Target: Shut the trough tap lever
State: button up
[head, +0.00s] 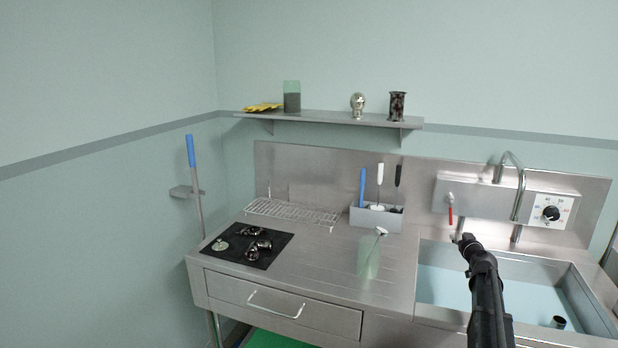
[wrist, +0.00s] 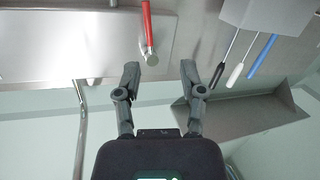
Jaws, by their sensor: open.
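The trough tap lever (head: 450,214) has a red handle that hangs down from a metal pivot on the steel panel (head: 480,198) above the trough (head: 434,309). In the wrist view, which looks upside down, the red lever (wrist: 146,25) runs from its round metal pivot up past the top edge. My gripper (head: 466,240) is in front of the panel, just below and right of the lever in the head view. In the wrist view, my gripper (wrist: 160,71) is open and empty. The pivot lies near the left finger, and I see no clear contact.
A curved spout (head: 520,185) and a dial box (head: 551,212) are right of the lever. A grey holder with tools (head: 376,217) is to its left. A green glass (head: 368,259) and a wire rack (head: 290,213) stand on the counter. A shelf (head: 330,119) is above.

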jog(key=s+a+r+n+g+y+p, duration=0.1)
jog(key=s+a+g+y+p, duration=0.4)
jog(key=a, duration=0.8)
jog(key=s+a+r+n+g+y+p, duration=0.1)
jog(key=s+a+r+g+p, duration=0.1)
jog(key=s+a+p, duration=0.75)
jog(key=s+a+r+m+g+h+p, duration=0.1)
jog(key=s+a+g+p, duration=0.3)
jog(key=s, duration=0.7)
jog(key=s+a+r+m+g+h+p, duration=0.2)
jog(key=s+a, duration=0.5)
jog(key=s, duration=0.5)
jog(key=r+g+h+p, duration=0.1)
jog(key=r+g+p, duration=0.1)
jog(key=g+p, duration=0.1)
jog(key=shift+s+a, duration=0.15)
jog(key=shift+a, duration=0.15)
jog(key=shift+f, duration=0.2)
notch_tip(320, 180, down, 5)
jog(key=b, duration=0.5)
jog(key=shift+r, duration=0.1)
